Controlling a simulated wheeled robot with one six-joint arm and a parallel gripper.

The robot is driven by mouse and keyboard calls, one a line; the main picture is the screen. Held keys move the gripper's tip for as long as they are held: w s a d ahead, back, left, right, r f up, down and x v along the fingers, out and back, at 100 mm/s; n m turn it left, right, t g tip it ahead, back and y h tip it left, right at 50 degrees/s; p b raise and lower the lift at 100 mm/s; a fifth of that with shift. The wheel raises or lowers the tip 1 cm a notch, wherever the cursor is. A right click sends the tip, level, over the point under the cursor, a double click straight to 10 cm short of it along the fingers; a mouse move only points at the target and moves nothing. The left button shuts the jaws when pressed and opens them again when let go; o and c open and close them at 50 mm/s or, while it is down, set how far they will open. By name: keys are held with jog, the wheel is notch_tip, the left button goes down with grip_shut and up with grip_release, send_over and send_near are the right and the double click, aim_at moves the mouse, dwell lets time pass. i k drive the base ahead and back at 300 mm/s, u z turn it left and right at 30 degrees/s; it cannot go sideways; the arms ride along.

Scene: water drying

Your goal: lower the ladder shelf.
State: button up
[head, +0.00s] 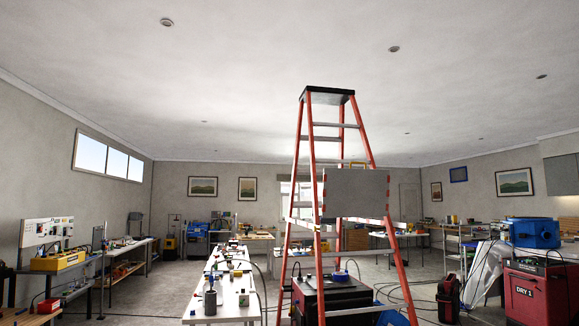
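A tall red stepladder (304,170) with a black top cap (327,94) stands open on the floor, right of centre in the head view. A grey panel (355,193), which looks like the ladder shelf, stands upright, folded up, between the ladder's rails at mid-height. It has red and white striped side edges and a yellow piece (356,163) shows at its top edge. My gripper is not in the head view, so its place relative to the shelf cannot be told.
A long white table (224,290) with small items runs left of the ladder. A dark red-trimmed machine (342,300) sits behind the ladder's lower part. A red DRY 1 box (533,293) and blue unit (534,233) are at right. Cables cross the floor right of the ladder.

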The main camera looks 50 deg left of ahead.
aim_at(364, 192)
jog(key=u, duration=0.95)
jog(key=i, duration=3.45)
jog(key=u, duration=0.05)
